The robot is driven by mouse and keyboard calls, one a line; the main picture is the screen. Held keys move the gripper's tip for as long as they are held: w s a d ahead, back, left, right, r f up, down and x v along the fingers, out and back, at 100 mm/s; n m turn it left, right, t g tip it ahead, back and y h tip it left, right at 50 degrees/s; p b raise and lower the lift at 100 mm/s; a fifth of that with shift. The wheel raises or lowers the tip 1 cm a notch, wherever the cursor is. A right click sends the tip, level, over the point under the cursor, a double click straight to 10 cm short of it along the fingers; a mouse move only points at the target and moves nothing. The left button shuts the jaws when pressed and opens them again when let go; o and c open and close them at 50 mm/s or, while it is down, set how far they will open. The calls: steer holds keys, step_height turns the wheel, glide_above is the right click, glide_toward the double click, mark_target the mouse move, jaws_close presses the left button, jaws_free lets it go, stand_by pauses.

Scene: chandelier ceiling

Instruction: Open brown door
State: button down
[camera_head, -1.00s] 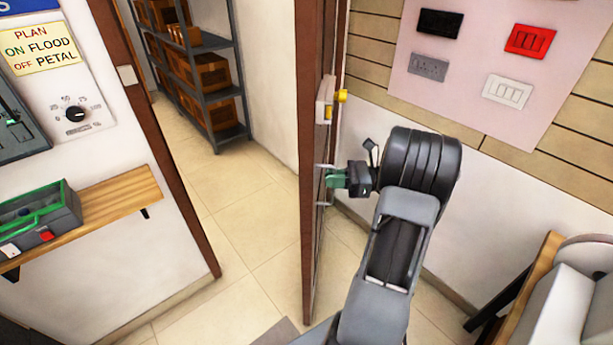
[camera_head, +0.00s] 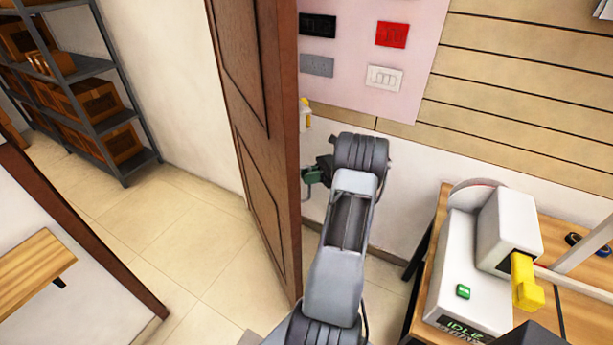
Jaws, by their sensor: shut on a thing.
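The brown door (camera_head: 262,150) stands open in the middle of the view, its panelled face turned to the left and its edge toward me. A pale lock plate with a yellow knob (camera_head: 305,115) shows on the door's right side. My gripper (camera_head: 308,178) is at the right side of the door below this knob, shut on what appears to be the door handle. The handle and fingertips are mostly hidden by the door edge and my wrist.
The doorway to the left shows clear tiled floor (camera_head: 190,250) and a grey shelf (camera_head: 95,110) with brown boxes. A wooden wall shelf (camera_head: 30,270) is at left. A wooden table (camera_head: 575,318) with a white machine (camera_head: 465,270) is close on my arm's right.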

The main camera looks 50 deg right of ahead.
steer(key=shift+f, duration=0.1)
steer(key=c, duration=1.2)
jaws_free()
